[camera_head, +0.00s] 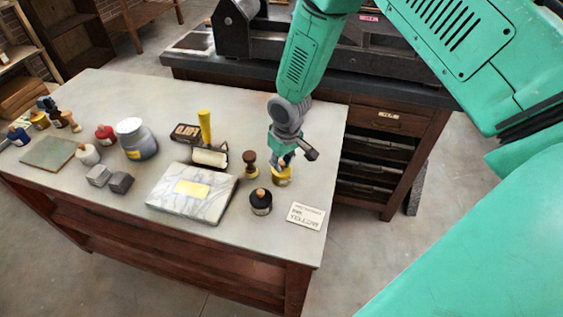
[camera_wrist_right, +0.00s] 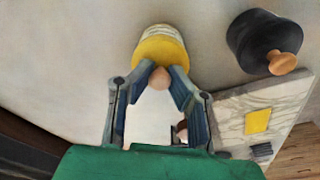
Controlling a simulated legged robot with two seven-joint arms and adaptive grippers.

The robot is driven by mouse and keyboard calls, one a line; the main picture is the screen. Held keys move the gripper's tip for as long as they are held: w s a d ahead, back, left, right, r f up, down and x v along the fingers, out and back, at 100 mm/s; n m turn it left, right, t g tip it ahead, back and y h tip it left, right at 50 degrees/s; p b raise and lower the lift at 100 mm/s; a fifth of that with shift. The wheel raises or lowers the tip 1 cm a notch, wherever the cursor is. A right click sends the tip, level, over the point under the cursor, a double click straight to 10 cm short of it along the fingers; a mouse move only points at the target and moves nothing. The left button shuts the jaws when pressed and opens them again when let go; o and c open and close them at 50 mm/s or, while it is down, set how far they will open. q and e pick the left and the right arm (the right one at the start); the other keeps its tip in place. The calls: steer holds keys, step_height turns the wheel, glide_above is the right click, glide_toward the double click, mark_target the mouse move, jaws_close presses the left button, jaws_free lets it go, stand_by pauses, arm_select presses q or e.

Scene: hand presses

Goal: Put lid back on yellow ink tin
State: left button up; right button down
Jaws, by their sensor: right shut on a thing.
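The yellow ink tin (camera_head: 282,178) stands near the right end of the table, below my right gripper (camera_head: 285,158). In the right wrist view the yellow lid (camera_wrist_right: 160,50) shows with its round wooden knob (camera_wrist_right: 160,78) between the fingertips of my right gripper (camera_wrist_right: 162,82). The gripper is shut on the knob. A pale tin body shows beyond the lid, in line with it. I cannot tell whether the lid is fully seated or slightly above the tin. My left gripper is not in view.
A black tin with a wooden knob (camera_head: 261,201) stands in front, with a card reading YELLOW (camera_head: 305,215) beside it. A wooden-handled tool (camera_head: 250,163), a roller (camera_head: 209,157) and a marble slab (camera_head: 165,205) lie to the left. The table's right edge is close.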

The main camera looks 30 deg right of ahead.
stand_by(0.4)
steer(key=c, duration=1)
jaws_free()
steer(key=shift+r, duration=0.1)
steer(key=shift+r+p, duration=2.9)
steer(key=shift+r, duration=0.55)
jaws_close()
steer(key=shift+f, duration=0.3)
steer(key=shift+f+b, duration=1.7)
steer(key=shift+f, duration=0.65)
